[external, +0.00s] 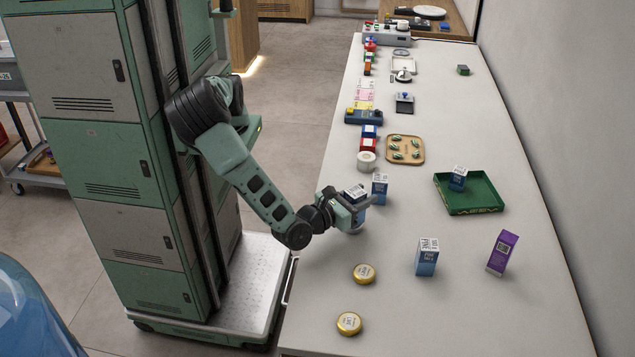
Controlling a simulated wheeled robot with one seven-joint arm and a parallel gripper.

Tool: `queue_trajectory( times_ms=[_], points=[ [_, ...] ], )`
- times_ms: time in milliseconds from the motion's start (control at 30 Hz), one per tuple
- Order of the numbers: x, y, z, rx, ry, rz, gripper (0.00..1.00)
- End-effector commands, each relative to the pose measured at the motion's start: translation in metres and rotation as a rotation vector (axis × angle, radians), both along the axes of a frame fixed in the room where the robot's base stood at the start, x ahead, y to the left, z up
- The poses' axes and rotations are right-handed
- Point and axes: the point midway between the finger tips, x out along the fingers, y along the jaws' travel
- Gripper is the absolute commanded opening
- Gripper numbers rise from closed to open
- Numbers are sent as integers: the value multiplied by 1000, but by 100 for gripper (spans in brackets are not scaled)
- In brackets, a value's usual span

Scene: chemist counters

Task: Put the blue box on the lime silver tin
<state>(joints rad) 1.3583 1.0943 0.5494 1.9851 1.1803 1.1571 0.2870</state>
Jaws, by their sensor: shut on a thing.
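My gripper (352,207) is over the left part of the long white counter, shut on a blue box (361,215) with a white printed top. The fingers and wrist hide much of this box. A pale rounded edge (352,232) shows just under the held box; it may be the lime silver tin, but it is mostly hidden. I cannot tell whether the box touches it. Two round gold-rimmed tins, one nearer the middle (364,273) and one at the front (348,323), lie apart from my gripper.
A similar blue box (380,187) stands close behind my gripper. Another blue-and-white box (427,257) and a purple box (502,253) stand to the right. A green tray (480,206) holds a small blue box (458,178). A white roll (367,160) and tan tray (420,139) are farther back.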

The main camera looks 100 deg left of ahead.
Motion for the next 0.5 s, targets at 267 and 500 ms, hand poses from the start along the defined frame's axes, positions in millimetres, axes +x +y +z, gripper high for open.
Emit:
queue_trajectory(
  times_ms=[267, 500],
  points=[
    [0, 0, -3, -1, -2, 1, 10],
    [0, 0, -6, -1, -1, 1, 60]
  ],
)
